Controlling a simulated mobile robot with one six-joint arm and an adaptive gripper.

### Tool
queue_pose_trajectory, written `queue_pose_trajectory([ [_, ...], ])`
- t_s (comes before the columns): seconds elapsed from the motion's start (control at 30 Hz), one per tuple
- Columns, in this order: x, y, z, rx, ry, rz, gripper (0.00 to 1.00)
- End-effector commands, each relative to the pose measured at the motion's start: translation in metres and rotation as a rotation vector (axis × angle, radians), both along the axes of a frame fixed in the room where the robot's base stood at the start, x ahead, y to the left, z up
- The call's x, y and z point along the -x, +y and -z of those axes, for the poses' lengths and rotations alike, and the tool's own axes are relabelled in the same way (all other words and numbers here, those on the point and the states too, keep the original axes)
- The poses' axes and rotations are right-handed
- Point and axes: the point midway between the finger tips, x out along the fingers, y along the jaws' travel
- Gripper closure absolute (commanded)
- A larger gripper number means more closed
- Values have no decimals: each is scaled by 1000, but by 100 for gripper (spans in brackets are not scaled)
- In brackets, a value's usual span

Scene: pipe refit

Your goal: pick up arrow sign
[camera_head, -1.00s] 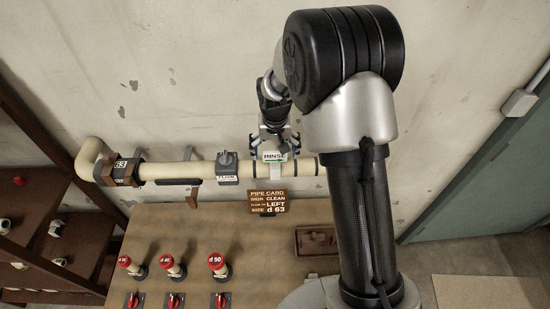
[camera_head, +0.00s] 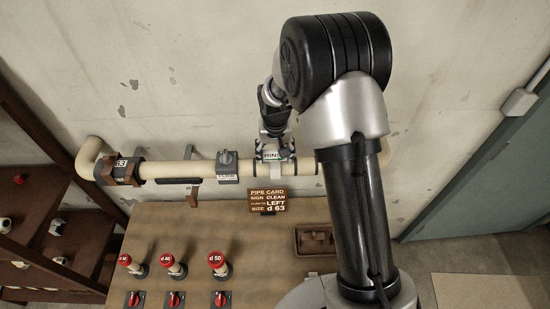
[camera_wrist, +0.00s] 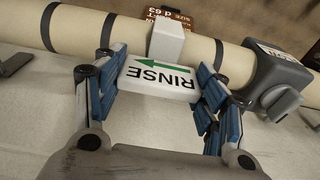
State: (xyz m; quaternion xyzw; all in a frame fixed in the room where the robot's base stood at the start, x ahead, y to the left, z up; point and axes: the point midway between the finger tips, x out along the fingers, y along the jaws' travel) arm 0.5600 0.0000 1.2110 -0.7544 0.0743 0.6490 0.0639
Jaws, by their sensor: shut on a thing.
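The arrow sign is a white plate reading RINSE with a green arrow. In the wrist view the sign (camera_wrist: 158,78) sits between the blue-padded fingers of my gripper (camera_wrist: 160,85), which is shut on its two ends. The sign is at a white block (camera_wrist: 167,39) on the cream pipe (camera_wrist: 115,36); I cannot tell whether it still touches the block. In the head view the sign (camera_head: 272,157) shows in front of the pipe, with my gripper (camera_head: 271,148) around it.
A brown pipe card (camera_head: 268,201) reads CLEAN, LEFT, d 63. A grey FLOW valve (camera_head: 227,163) is on the pipe left of the sign. Red-topped plugs (camera_head: 217,262) and a brown tray (camera_head: 316,239) are on the bench (camera_head: 175,224). A dark shelf (camera_head: 62,230) stands at left.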

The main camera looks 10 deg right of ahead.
Motion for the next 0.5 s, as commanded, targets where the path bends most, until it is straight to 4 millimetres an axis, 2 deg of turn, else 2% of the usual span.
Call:
queue_pose_trajectory([
  [0.13,0,0,0,0,0,0,58],
  [0.5,-1,0,-7,0,-3,0,58],
])
